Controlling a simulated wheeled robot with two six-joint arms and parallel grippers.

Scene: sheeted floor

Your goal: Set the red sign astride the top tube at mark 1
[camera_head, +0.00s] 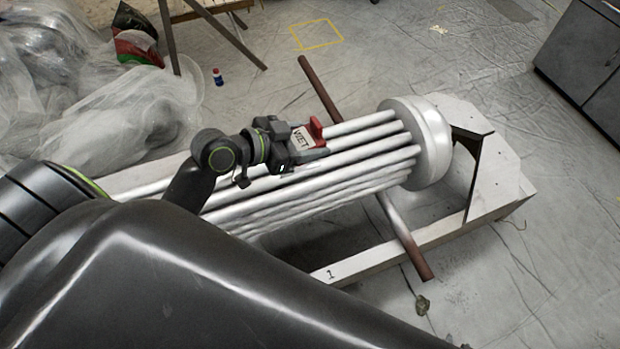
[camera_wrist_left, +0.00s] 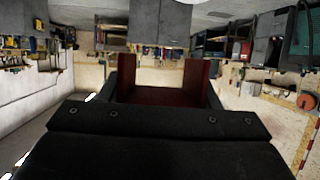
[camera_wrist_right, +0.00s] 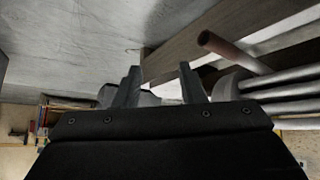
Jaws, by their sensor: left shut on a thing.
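The red sign (camera_head: 316,128) shows at the tip of my left gripper (camera_head: 308,146) in the head view, over the bundle of pale tubes (camera_head: 350,158). In the left wrist view the sign is a dark red U-shaped piece (camera_wrist_left: 160,95) between the fingers, with two upright sides. My left gripper is shut on it. Whether the sign touches a tube is hidden. The mark 1 (camera_head: 331,273) is written on the pale front beam. My right gripper (camera_wrist_right: 158,72) is open and empty in the right wrist view, with tube ends to its right; the head view does not show it.
The tubes end in a round pale end plate (camera_head: 432,140) on a pale frame (camera_head: 500,180). A red-brown rod (camera_head: 408,243) crosses under the tubes. Plastic sheeting (camera_head: 120,120) lies at left, a small bottle (camera_head: 218,77) behind. A dark cabinet (camera_head: 585,60) stands at right.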

